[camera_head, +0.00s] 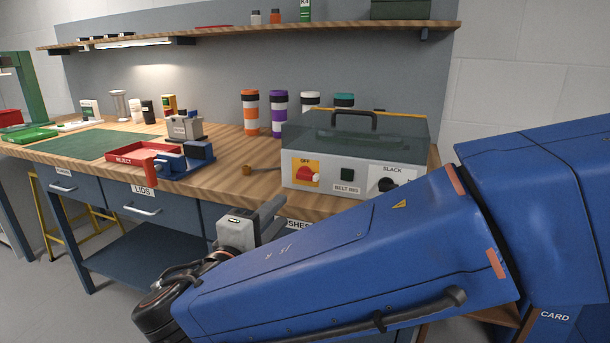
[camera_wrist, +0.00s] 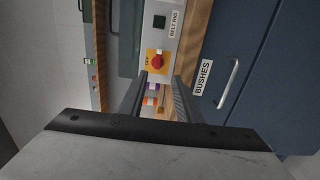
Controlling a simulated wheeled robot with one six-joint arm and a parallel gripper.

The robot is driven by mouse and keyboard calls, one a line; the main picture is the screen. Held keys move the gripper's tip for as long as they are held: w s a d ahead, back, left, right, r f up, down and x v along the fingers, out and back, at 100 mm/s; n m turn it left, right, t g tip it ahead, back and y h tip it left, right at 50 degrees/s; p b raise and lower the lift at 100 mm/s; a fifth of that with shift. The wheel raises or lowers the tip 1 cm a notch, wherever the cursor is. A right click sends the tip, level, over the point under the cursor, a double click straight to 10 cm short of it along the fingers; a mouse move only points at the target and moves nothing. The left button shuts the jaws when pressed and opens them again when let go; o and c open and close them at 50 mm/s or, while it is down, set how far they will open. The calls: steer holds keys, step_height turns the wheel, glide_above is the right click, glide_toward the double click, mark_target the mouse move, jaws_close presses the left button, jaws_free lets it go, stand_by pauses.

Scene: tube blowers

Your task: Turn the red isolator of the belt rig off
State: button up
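The belt rig (camera_head: 350,140) is a pale box with a dark clear lid on the bench. Its red isolator (camera_head: 307,176) is a knob on a yellow plate at the left of the front panel, with "OFF" printed above it. I cannot tell which way the knob points. In the wrist view the isolator (camera_wrist: 157,62) shows just beyond my fingertips, with the picture turned sideways. My gripper (camera_head: 275,213) is below and left of the panel in the head view. In the wrist view my gripper (camera_wrist: 158,84) has its fingers apart with nothing between them.
A green button (camera_head: 347,175) and a black SLACK knob (camera_head: 387,186) share the panel. A handle (camera_head: 354,115) tops the lid. A red REJECT tray (camera_head: 138,157) and a small brown piece (camera_head: 247,170) lie left. A BUSHES drawer handle (camera_wrist: 229,84) juts out below the bench edge.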

glide_toward(306, 178)
steer(key=x, duration=0.9)
steer(key=shift+s, duration=0.1)
stand_by(0.4)
jaws_close()
